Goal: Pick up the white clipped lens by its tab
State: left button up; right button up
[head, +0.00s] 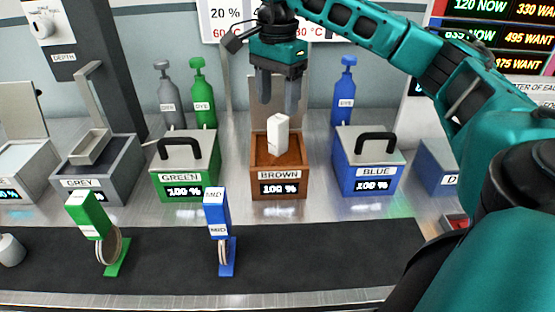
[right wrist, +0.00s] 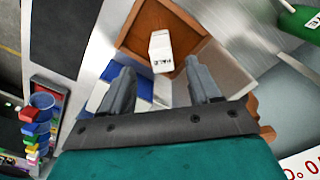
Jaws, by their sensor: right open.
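The white clipped lens shows as a white upright tab (head: 278,130) standing in the open brown bath (head: 279,184). In the right wrist view the tab (right wrist: 161,52) bears the label PALE. The lens below the tab is hidden in the brown bath. My right gripper (head: 279,104) is open and empty, pointing down just above and behind the tab. In the right wrist view its two fingers (right wrist: 159,78) stand apart, with the tab beyond them, between their lines and not touched. My left gripper is not in view.
The green bath (head: 186,186) and blue bath (head: 368,179) flank the brown one, lids on with black handles. A grey bath (head: 100,182) stands left. Bottles (head: 203,95) stand behind. A green clip (head: 87,214) and blue clip (head: 216,212) hold lenses upright on the dark mat (head: 340,260).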

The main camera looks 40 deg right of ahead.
aim_at(278, 118)
jog(key=shift+w+d+f, duration=0.1)
jog(key=shift+f, duration=1.4)
jog(key=shift+d+f, duration=0.1)
jog(key=shift+f, duration=1.35)
jog(key=shift+c, duration=0.4)
grip_shut()
